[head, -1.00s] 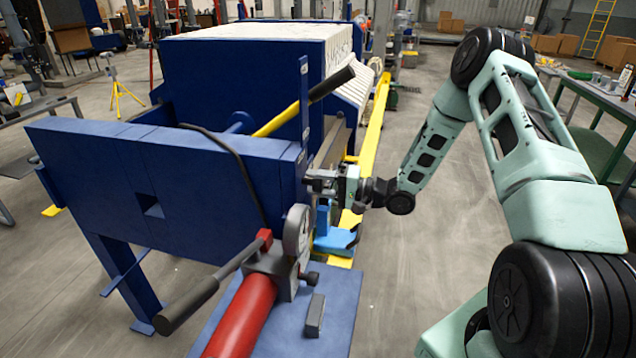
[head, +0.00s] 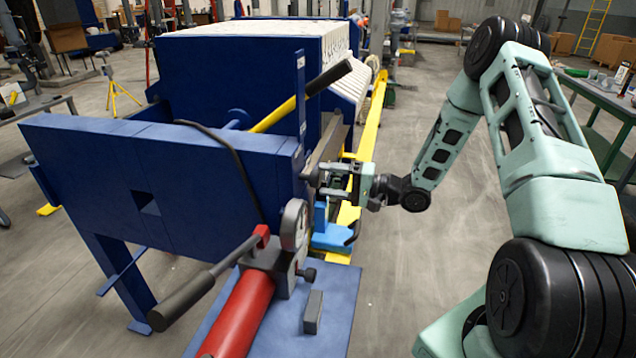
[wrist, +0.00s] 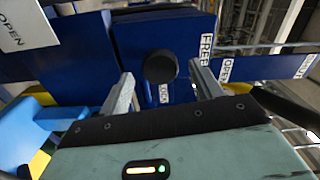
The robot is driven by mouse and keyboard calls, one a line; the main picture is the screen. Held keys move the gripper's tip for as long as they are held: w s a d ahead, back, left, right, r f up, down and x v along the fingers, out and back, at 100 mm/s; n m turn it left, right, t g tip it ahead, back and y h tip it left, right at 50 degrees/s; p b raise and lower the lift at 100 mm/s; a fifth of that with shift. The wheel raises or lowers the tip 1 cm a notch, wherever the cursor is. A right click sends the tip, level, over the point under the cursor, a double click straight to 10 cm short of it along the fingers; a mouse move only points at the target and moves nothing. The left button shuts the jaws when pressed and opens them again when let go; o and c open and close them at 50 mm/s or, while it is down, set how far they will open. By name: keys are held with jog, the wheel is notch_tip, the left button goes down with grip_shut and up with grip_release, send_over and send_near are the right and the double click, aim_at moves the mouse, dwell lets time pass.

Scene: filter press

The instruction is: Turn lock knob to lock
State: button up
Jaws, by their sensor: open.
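The lock knob (wrist: 160,67) is a round black knob on a blue panel in the wrist view. A "LOCK" label (wrist: 164,93) shows just below it and a "FREE" label (wrist: 206,48) to its right. My gripper (wrist: 160,92) is open, with one grey finger to the lower left of the knob and the other to its lower right. The knob appears between and ahead of the fingertips; I cannot tell whether they touch it. In the head view my gripper (head: 330,180) is at the right end of the blue frame, and the knob cannot be made out there.
A yellow lever with a black grip (head: 290,105) rises above the frame. Below my gripper are a blue bracket (head: 333,235) and a pressure gauge (head: 294,225) by a red cylinder (head: 240,315).

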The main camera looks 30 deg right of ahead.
jog(key=b+v, duration=0.3)
jog(key=v, duration=1)
jog(key=shift+s+d, duration=0.15)
jog(key=shift+s, duration=0.1)
jog(key=shift+d, duration=0.1)
